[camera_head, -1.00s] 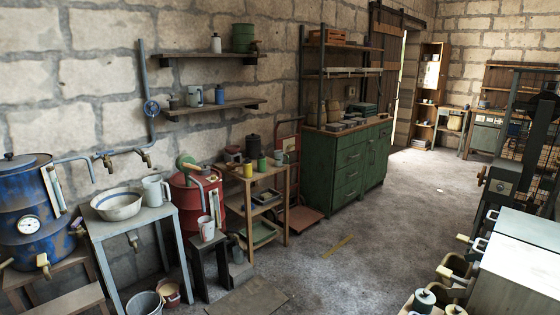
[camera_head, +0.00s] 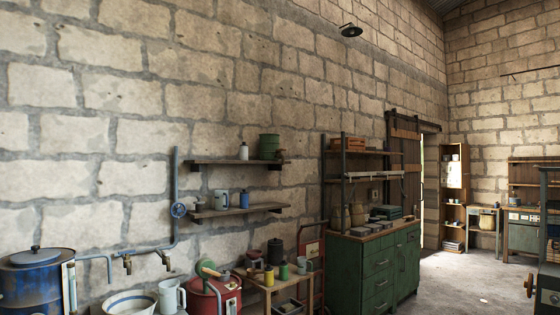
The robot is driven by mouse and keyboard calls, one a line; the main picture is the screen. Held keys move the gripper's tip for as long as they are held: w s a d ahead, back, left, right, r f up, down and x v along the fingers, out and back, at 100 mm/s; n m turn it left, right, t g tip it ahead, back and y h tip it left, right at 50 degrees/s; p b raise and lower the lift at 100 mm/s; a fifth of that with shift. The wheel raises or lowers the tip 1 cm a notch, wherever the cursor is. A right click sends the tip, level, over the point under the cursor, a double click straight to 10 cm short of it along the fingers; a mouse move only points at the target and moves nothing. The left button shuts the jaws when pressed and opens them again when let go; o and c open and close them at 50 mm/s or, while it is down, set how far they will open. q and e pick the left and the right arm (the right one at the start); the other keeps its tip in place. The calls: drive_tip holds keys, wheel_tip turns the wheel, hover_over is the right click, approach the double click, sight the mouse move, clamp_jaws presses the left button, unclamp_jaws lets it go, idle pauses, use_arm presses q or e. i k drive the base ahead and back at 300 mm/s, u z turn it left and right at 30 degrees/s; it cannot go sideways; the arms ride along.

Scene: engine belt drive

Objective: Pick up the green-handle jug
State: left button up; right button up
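I cannot make out a jug with a clearly green handle. A pale jug (camera_head: 171,297) stands beside a white basin (camera_head: 130,303) at the bottom left, cut by the frame edge; its handle looks pale. A grey jug (camera_head: 221,200) and a blue vessel (camera_head: 244,198) stand on the lower wall shelf. A small pale mug (camera_head: 301,266) stands on the wooden stand next to a green cup (camera_head: 284,272). Their handle colours are too small to tell. Neither of my grippers is in view.
A red tank (camera_head: 212,296) stands beside the wooden stand (camera_head: 266,284). A green cabinet (camera_head: 372,275) stands mid-right. Open floor (camera_head: 450,280) lies right of it.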

sight(302, 261)
drive_tip(key=u, duration=0.2)
drive_tip(key=i, duration=3.25)
drive_tip(key=z, duration=1.6)
drive_tip(key=i, duration=3.9)
drive_tip(key=u, duration=1.75)
